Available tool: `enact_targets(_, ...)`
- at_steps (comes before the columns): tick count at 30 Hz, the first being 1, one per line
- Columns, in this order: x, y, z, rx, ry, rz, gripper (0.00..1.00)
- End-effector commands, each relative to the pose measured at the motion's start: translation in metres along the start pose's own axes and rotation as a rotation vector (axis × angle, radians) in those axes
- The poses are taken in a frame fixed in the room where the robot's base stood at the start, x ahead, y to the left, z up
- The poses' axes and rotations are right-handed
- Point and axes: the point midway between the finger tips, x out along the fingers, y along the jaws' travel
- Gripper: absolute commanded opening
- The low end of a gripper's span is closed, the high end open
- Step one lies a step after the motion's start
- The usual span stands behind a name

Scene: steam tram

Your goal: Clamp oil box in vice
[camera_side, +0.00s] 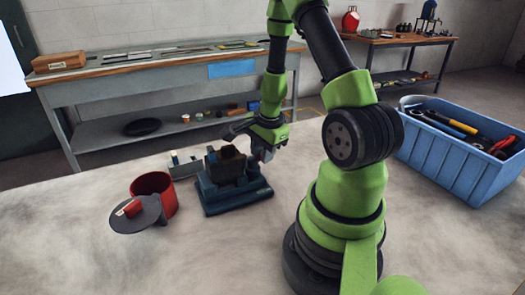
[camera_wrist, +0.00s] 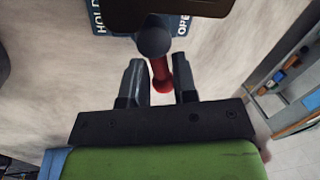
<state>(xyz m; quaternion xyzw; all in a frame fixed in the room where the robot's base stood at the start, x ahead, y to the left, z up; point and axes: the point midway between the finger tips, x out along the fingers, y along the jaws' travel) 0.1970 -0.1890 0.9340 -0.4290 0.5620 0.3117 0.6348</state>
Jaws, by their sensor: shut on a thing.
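The blue vice (camera_side: 234,196) stands on the pale table in the side view. A dark brown block, seemingly the oil box (camera_side: 230,158), sits at the top of the vice, between its jaws as far as I can tell. My gripper (camera_side: 262,150) is at the right side of the vice. In the wrist view my gripper (camera_wrist: 159,75) has its fingers on both sides of the vice's red-tipped handle (camera_wrist: 161,74) and is shut on it. The vice's blue plate (camera_wrist: 97,16) there reads "HOLD" and "OPEN". How tightly the jaws press the box is hidden.
A red pot (camera_side: 155,188) and a grey disc with a red piece (camera_side: 138,215) stand left of the vice. A small metal holder (camera_side: 184,165) is behind it. A blue crate of tools (camera_side: 452,150) stands at the right. The front left of the table is clear.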

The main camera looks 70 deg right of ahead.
Motion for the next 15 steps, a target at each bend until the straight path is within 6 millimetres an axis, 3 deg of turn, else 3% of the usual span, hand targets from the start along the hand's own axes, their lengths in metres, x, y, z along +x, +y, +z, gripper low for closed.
enact_targets(1,-0.0005,-0.0005,0.0001,-0.001,0.000,-0.002,0.03)
enact_targets(2,-0.0005,-0.0005,0.0001,-0.001,0.000,-0.002,0.31)
enact_targets(3,-0.0005,-0.0005,0.0001,-0.001,0.000,-0.002,0.40)
enact_targets(4,-0.0005,-0.0004,0.0001,-0.001,0.000,-0.002,0.43)
enact_targets(15,-0.0001,-0.0006,-0.0001,-0.010,-0.002,-0.001,0.43)
